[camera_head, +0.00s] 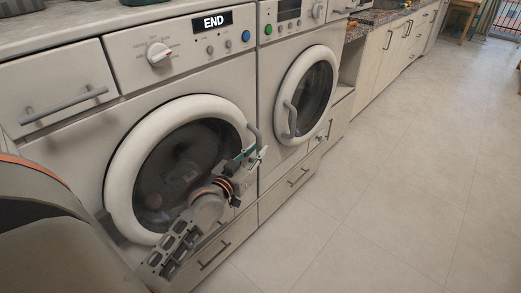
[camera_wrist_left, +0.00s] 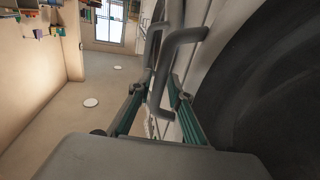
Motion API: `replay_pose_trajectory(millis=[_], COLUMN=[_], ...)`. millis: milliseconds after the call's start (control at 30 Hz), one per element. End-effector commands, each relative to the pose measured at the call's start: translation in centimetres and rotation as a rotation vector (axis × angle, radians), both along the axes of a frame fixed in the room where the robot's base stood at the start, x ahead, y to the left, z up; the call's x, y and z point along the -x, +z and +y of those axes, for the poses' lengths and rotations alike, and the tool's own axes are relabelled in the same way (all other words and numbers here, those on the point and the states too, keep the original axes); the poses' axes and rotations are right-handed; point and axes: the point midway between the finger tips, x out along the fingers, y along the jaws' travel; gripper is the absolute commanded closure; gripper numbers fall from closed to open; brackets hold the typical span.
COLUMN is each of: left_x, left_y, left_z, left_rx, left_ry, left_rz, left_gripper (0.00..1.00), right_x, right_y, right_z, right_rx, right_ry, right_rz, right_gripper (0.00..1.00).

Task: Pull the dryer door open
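The near front-loading machine, with an END display (camera_head: 211,21), has a round white-rimmed door (camera_head: 121,167) that looks shut. Its dark glass shows laundry inside. A grey bar handle (camera_head: 254,134) sits on the door's right edge; it also shows in the left wrist view (camera_wrist_left: 181,36). My left gripper (camera_head: 254,158) is at the lower part of this handle. In the left wrist view its two green-sided fingers (camera_wrist_left: 157,92) are spread, with the handle's lower part between them. I cannot tell whether either finger touches it. My right gripper is not in view.
A second front-loader with a round door (camera_head: 305,92) stands close on the right. Drawers (camera_head: 214,253) run below the machines. Cabinets (camera_head: 385,50) continue along the wall. The tiled floor (camera_head: 400,180) on the right is clear.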

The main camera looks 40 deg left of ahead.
Motion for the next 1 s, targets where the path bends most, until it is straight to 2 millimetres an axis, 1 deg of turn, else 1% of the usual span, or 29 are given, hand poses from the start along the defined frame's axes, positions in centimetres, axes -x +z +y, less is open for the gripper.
replay_pose_trajectory(millis=[33, 167, 467, 500, 533, 833, 1000], left_x=[-0.5, -1.2, -1.3, -1.3, -1.3, -1.1, -0.2], left_y=[-0.2, -0.1, 0.0, 0.0, 0.0, 0.0, 0.2], left_z=[0.0, 0.1, 0.1, 0.1, 0.1, 0.0, -0.5], left_rx=[0.000, -0.001, -0.001, -0.001, -0.001, -0.002, -0.004], left_ry=[0.000, 0.000, -0.001, -0.001, -0.001, -0.005, -0.031], left_rz=[0.002, 0.002, 0.001, 0.001, 0.001, 0.001, 0.000], left_gripper=[0.81, 0.81, 0.81, 0.91, 0.99, 1.00, 1.00], right_x=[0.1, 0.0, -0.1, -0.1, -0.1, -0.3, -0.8], right_y=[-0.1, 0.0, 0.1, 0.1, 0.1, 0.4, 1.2], right_z=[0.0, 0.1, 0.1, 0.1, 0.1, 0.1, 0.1], right_rx=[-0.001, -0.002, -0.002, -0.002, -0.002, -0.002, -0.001], right_ry=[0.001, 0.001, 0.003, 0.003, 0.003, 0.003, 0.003], right_rz=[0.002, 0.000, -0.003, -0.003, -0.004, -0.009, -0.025], right_gripper=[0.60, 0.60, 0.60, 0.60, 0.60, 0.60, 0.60])
